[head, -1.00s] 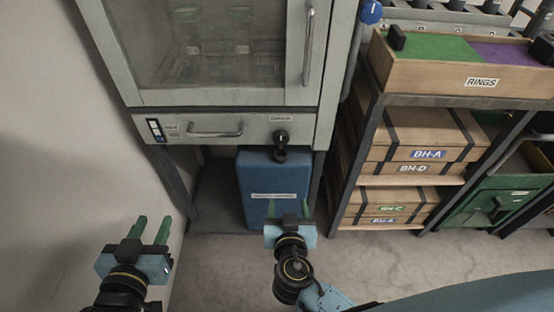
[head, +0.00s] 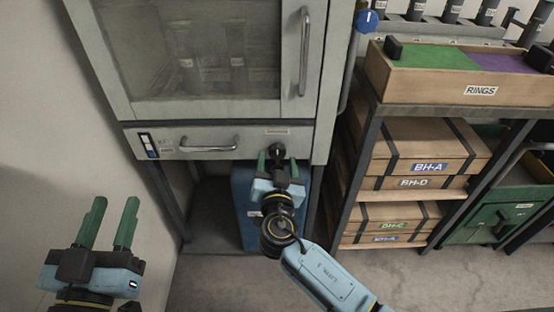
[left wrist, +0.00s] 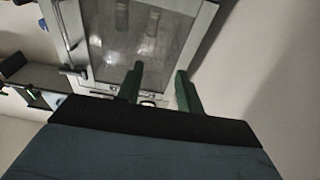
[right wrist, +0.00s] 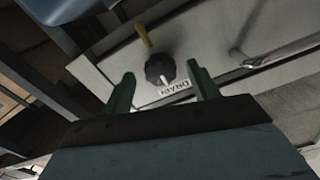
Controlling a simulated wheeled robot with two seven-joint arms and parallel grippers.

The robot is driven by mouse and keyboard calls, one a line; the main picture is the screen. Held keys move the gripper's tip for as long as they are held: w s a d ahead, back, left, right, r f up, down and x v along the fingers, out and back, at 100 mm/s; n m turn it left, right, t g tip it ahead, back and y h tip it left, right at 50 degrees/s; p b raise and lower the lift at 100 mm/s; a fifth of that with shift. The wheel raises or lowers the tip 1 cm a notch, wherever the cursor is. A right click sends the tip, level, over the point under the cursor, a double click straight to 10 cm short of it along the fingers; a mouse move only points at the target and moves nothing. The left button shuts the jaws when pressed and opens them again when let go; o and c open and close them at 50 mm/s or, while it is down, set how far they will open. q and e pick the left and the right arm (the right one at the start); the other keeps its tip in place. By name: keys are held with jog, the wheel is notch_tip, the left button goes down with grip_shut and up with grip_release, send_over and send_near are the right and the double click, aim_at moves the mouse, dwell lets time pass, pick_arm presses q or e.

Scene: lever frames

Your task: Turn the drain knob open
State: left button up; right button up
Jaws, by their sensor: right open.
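The drain knob is a black round knob (right wrist: 160,68) on the cabinet's lower grey panel, above a label reading DRAIN in the right wrist view. In the head view the knob (head: 278,150) is on the right part of that panel, just beyond my right gripper. My right gripper (head: 277,164) is open, its green fingers pointing at the panel. In the right wrist view the knob shows between the open fingers (right wrist: 160,88), apart from both. My left gripper (head: 112,222) is open and empty at the lower left, by the wall.
A drawer-style handle (head: 208,146) juts from the same panel to the left. A blue container (head: 242,215) stands under the cabinet, behind my right arm. A shelf with wooden boxes (head: 425,160) is close on the right. A brass-coloured pin (right wrist: 143,34) sits near the knob.

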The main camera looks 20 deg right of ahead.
pick_arm(q)
jog(key=shift+r+t, duration=0.3)
jog(key=shift+r, duration=0.1)
pick_arm(e)
jog(key=shift+x, duration=0.9)
jog(key=shift+c, duration=0.3)
jog(key=c, duration=0.9)
jog(key=shift+c, duration=0.2)
